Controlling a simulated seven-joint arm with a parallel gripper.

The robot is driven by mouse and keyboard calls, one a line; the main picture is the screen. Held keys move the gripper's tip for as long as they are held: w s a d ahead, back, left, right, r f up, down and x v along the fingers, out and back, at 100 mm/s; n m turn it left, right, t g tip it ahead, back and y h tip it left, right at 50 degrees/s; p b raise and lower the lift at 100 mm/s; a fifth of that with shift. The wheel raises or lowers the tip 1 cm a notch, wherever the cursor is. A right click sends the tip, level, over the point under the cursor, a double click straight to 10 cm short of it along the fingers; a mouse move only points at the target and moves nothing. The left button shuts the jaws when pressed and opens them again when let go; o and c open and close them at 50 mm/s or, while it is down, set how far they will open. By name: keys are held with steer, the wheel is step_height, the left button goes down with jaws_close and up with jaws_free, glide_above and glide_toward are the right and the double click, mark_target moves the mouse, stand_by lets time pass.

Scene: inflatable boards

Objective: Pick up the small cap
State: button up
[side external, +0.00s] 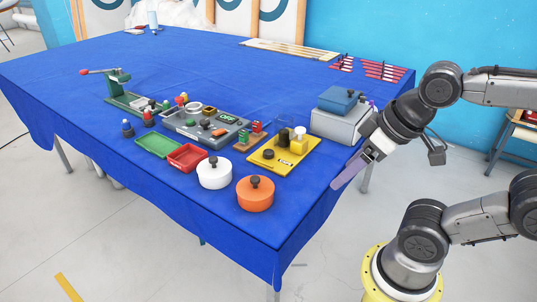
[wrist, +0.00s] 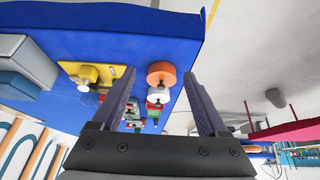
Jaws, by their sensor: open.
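No thing is clearly recognizable as the small cap at this size. A yellow tray (side external: 262,162) on the blue table holds small dark round pieces, one of them a black one (side external: 268,154), and a pale yellow upright piece (side external: 299,140). The same tray shows at the upper left of the wrist view (wrist: 72,68). I cannot tell whether any of these is the cap. My gripper (side external: 337,186) is open and empty, beside the table's right edge and right of the tray. In the wrist view its two fingers (wrist: 160,74) are spread apart, with nothing between them.
An orange pot (side external: 255,196) and a white pot (side external: 214,175) stand near the front edge. A grey box (side external: 340,124) with a blue top stands close to my gripper. Red (side external: 187,158) and green (side external: 158,146) trays and a grey panel (side external: 205,128) lie left. The table's far middle is clear.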

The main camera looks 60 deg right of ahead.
steer(key=w+d+r+m, duration=0.1)
steer(key=w+r+m, duration=0.5)
steer(key=r+m, duration=0.15)
steer(key=m+g, duration=0.6)
steer(key=m, duration=0.2)
glide_above(269, 151)
steer(key=f, duration=1.6)
steer(key=shift+s+d+f, duration=0.1)
steer(key=shift+d, duration=0.25)
steer(key=shift+a+f, duration=0.25)
steer(key=shift+f, duration=1.35)
steer(key=shift+a+f, duration=0.2)
steer(key=shift+f, duration=1.35)
jaws_close()
